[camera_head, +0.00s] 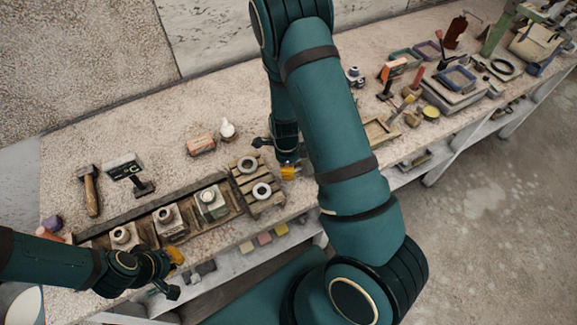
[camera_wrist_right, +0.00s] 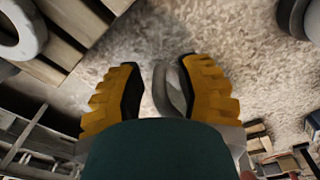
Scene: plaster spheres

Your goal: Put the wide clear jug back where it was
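I cannot pick out the wide clear jug with certainty.
A slatted wooden rack (camera_head: 244,185) with two rings stands right of the tray. Tools and bins crowd the right; the bench between is fairly clear.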

